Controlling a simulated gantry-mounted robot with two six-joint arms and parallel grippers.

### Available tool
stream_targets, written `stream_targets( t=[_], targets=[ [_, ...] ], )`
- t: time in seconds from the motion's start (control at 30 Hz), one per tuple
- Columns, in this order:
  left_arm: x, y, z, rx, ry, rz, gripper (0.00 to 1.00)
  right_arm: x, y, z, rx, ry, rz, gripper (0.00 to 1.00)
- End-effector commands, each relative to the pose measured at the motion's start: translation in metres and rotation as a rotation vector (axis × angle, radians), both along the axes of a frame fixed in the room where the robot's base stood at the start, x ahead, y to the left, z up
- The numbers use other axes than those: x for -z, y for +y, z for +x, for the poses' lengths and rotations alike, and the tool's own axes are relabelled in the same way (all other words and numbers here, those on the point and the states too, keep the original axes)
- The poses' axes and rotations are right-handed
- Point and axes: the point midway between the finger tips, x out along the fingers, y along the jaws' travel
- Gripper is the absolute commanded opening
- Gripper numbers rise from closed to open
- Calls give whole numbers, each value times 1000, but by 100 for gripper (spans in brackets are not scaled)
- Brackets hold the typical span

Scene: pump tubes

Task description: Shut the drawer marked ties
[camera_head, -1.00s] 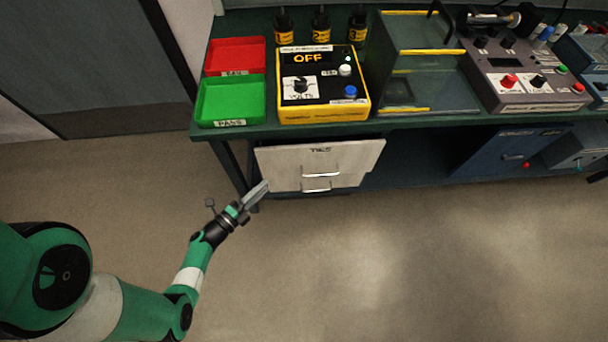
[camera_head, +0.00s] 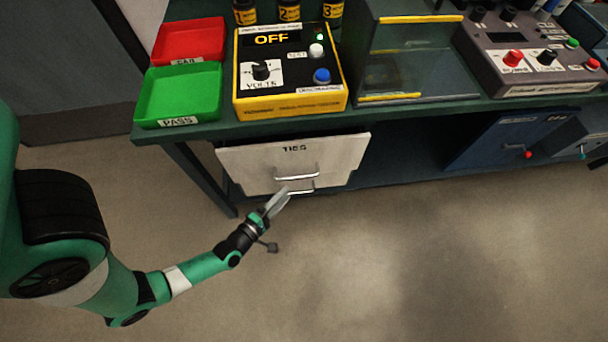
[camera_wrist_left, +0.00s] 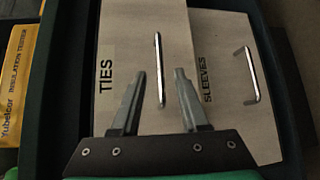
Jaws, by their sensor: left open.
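The ties drawer has a pale front marked TIES (camera_head: 255,160) and a metal bar handle (camera_head: 297,173). It hangs under the bench, and its front seems to stand out from the cabinet; how far is hard to tell. In the left wrist view the ties front (camera_wrist_left: 120,45) lies left of the sleeves drawer front (camera_wrist_left: 225,65), with its handle (camera_wrist_left: 159,70) between my fingertips in the picture. My left gripper (camera_head: 283,198) is open and empty, in front of the drawers near the lower handle. Contact cannot be told. My right gripper is out of view.
The bench top holds a green tray (camera_head: 178,93), a red tray (camera_head: 188,40), a yellow tester (camera_head: 290,105) and a clear box (camera_head: 410,60). A blue cabinet (camera_head: 490,140) stands under the bench at right. The floor in front is clear.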

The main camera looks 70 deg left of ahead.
Motion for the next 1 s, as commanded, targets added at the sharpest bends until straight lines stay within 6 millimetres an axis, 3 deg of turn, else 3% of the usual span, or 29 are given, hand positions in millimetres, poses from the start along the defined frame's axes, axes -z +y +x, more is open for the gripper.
stream_targets(
  t=[0.13,0.4,0.77,0.87,1.0],
  targets=[
    [9,18,29,-7,-5,2,44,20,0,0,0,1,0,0],
    [15,43,74,-4,-1,-1,44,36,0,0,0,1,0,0],
    [14,49,84,-4,1,-3,44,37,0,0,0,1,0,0],
    [14,49,84,-4,1,-3,32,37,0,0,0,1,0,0],
    [14,49,84,-4,0,-3,6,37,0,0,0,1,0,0]
  ],
)
